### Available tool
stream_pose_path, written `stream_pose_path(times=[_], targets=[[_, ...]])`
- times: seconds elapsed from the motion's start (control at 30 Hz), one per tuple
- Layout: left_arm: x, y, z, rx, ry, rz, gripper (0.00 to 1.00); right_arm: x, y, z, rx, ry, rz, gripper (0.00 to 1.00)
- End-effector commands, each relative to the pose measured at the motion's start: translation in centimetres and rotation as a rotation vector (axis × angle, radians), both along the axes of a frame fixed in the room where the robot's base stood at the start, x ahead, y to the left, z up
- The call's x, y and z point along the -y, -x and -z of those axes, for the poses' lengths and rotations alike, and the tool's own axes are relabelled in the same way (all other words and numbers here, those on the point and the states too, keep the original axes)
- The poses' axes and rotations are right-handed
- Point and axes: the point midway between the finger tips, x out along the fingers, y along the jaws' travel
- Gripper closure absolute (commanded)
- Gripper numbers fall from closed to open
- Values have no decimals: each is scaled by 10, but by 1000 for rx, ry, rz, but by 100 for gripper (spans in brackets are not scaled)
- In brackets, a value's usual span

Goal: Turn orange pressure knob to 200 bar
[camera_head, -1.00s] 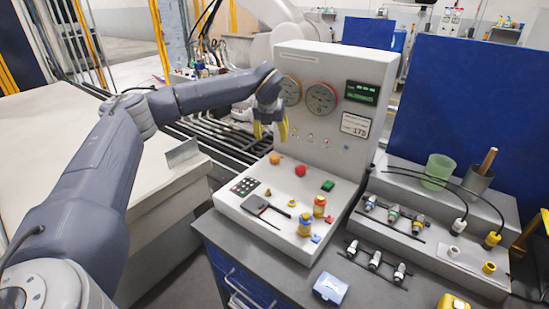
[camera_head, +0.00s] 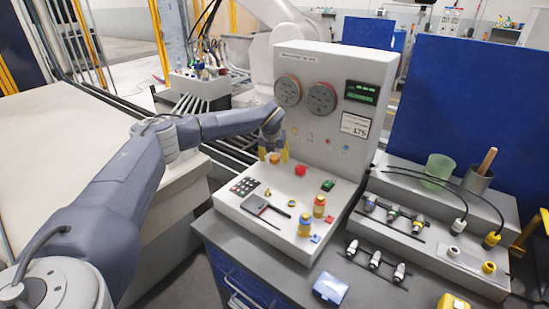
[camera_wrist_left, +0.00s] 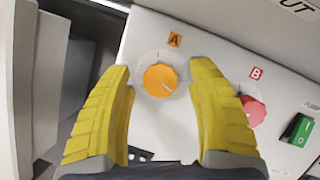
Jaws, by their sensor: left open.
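The orange knob (camera_wrist_left: 160,80), under a label "A", sits on the white panel between the two yellow fingers of my left gripper (camera_wrist_left: 163,80) in the left wrist view. The fingers are open, apart from the knob on both sides; its white mark points to the lower right. In the head view my left gripper (camera_head: 273,156) is low over the back left of the sloping control panel, with the orange knob (camera_head: 275,159) between its fingers. Two round gauges (camera_head: 321,98) are on the upright panel; their needles are too small to read. My right gripper is not in view.
A red knob (camera_wrist_left: 252,111) under a label "B" is close to the right finger. A green switch (camera_wrist_left: 298,130) is further right. The upright panel (camera_head: 305,150) rises just behind the gripper.

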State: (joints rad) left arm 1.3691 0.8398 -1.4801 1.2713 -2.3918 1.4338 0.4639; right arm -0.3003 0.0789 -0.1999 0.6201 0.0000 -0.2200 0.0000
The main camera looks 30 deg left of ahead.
Motion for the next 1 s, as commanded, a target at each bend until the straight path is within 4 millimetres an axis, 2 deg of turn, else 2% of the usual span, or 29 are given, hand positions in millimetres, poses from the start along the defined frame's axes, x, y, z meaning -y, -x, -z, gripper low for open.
stream_pose_path(times=[0.4, 0.9, 1.0], targets=[[-1, -1, 3, 0, 0, 0, 43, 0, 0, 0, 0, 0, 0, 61], [-1, -1, 3, 1, 0, 0, 100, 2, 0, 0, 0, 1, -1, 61], [-1, -1, 2, 1, 0, 0, 100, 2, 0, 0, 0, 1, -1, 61]])
